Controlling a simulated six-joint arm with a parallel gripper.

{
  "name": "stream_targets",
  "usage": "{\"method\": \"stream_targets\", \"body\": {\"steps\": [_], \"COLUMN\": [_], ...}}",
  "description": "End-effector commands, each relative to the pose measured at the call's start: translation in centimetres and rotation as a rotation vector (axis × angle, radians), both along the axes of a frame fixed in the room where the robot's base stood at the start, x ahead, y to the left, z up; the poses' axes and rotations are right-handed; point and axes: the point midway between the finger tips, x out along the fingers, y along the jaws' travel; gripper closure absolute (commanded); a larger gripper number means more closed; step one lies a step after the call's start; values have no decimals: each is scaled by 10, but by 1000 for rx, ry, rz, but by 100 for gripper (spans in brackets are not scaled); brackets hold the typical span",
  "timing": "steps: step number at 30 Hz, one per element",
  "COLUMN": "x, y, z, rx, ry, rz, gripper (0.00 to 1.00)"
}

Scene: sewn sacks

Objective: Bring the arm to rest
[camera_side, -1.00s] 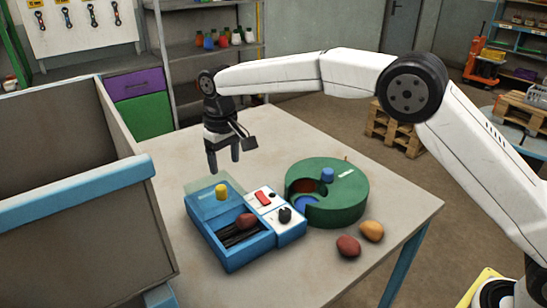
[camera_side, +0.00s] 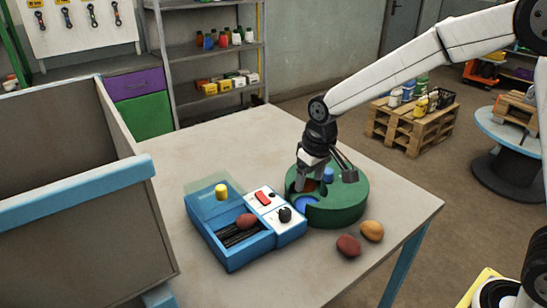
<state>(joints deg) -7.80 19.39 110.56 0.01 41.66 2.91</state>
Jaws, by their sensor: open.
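My gripper (camera_side: 318,174) is open and hangs from my arm over the green round holder (camera_side: 345,208). Its fingers point down at the holder's left and back part, and I cannot tell whether they touch it. The holder has a blue knob (camera_side: 328,175) and a blue recess (camera_side: 305,204), partly hidden by the gripper. I see nothing held between the fingers.
A red-brown sack (camera_side: 348,246) and an orange sack (camera_side: 372,231) lie at the table's right front. A large grey bin (camera_side: 75,255) stands at left. The back of the table (camera_side: 225,135) is clear.

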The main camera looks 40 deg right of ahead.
Motion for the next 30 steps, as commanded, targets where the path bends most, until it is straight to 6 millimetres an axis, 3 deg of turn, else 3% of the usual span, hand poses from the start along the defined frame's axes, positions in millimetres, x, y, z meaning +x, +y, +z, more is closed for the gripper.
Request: {"method": "stream_targets", "body": {"steps": [9,18,24,30], "x": [-72,-135,-153,-154], "y": [-35,-55,-60,-60], "z": [-19,-37,-42,-43], "rx": [0,-2,-3,-4], "ry": [-41,-77,-85,-86], "rz": [-44,-78,-86,-86], "gripper": [25,25,25,25]}}
